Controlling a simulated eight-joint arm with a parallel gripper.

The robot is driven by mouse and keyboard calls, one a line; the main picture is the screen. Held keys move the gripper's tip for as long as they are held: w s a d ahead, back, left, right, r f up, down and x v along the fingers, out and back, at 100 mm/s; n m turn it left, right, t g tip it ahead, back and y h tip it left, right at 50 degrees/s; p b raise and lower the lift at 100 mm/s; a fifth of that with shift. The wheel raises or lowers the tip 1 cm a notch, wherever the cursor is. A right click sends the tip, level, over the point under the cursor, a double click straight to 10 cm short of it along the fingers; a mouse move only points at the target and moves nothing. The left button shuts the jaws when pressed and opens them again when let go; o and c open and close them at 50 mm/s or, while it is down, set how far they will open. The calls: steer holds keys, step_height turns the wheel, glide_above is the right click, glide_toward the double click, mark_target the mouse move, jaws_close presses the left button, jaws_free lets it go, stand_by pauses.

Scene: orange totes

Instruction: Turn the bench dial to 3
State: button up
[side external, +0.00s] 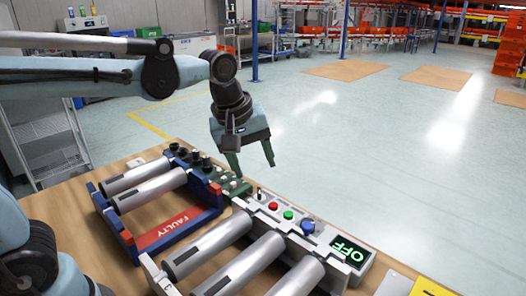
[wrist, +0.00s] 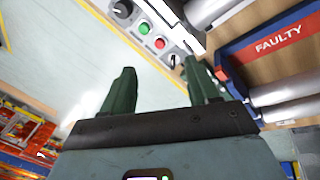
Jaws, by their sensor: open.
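The dial (side external: 307,226), a round knob with a blue tint, sits on the grey bench panel (side external: 325,236) beside a lit display (side external: 349,250) that reads OFF. In the wrist view the dial (wrist: 122,9) is dark and lies at the top edge, partly cut off. Its number marks are too small to read. My gripper (side external: 252,168) is open and empty above the left end of the panel, apart from the dial. In the wrist view the gripper (wrist: 159,68) has its two green fingers spread, with the dial beyond them.
A red button (side external: 273,206), a green button (side external: 288,215) and a small toggle (side external: 260,193) share the panel. A blue rack marked FAULTY (side external: 172,230) holds grey cylinders to the left. More cylinders (side external: 245,262) lie in front of the panel. The air above the panel is clear.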

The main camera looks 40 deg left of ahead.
steer(key=w+d+f+n+g, duration=0.2)
steer(key=w+d+n+g, duration=0.1)
steer(key=w+d+n, duration=0.6)
steer(key=f+n, duration=0.1)
steer(key=f, duration=0.7)
steer(key=s+f+n, duration=0.1)
steer(key=f, duration=0.3)
steer(key=shift+f+n+g+y, duration=0.3)
steer(key=c, duration=1)
steer(key=shift+c, duration=0.2)
